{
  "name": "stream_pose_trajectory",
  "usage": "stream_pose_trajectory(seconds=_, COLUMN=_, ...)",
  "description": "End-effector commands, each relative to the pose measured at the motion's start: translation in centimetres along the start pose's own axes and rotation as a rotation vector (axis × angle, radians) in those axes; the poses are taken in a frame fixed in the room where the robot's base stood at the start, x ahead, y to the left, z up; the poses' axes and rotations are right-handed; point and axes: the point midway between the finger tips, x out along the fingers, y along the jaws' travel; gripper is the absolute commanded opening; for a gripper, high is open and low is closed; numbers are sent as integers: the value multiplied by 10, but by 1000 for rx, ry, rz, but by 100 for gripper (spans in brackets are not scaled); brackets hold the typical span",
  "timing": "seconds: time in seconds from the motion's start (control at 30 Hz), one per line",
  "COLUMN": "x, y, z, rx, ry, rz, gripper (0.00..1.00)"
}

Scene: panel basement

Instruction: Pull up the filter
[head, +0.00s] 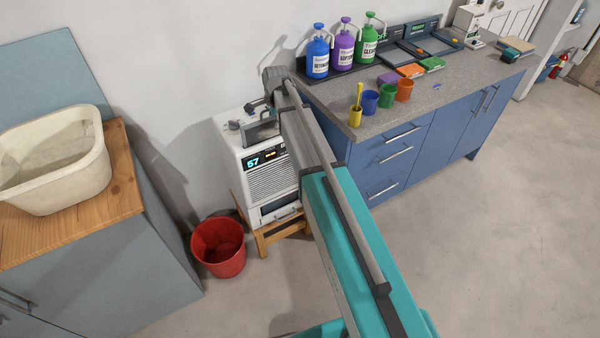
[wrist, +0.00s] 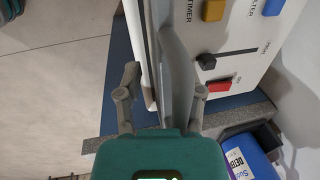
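The white appliance (head: 262,170) with a lit "57" display stands against the wall. A grey frame, apparently the filter's handle (head: 262,133), rises from its top. My gripper (head: 258,106) is above the appliance top, close over this handle. In the wrist view, my gripper (wrist: 167,82) has its two fingers spread, with a grey upright strip, apparently the filter (wrist: 178,72), between them. I see a gap at the left finger; whether the right finger touches the strip is unclear. The filter's lower part is hidden.
The appliance stands on a wooden stool (head: 268,238). A red bucket (head: 218,247) is left of it on the floor. The counter (head: 425,110) at right holds jugs and coloured cups. The wrist view shows the control panel (wrist: 230,40) with a red switch (wrist: 219,86).

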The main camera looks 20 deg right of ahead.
Motion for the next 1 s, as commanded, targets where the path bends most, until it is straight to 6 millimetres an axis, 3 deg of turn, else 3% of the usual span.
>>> stream_pose_trajectory(seconds=0.1, x=13, y=4, z=0, rx=0, ry=0, rz=2, gripper=48)
stream_pose_trajectory(seconds=0.47, x=31, y=7, z=0, rx=0, ry=0, rz=2, gripper=48)
stream_pose_trajectory(seconds=1.0, x=-11, y=5, z=0, rx=0, ry=0, rz=0, gripper=48)
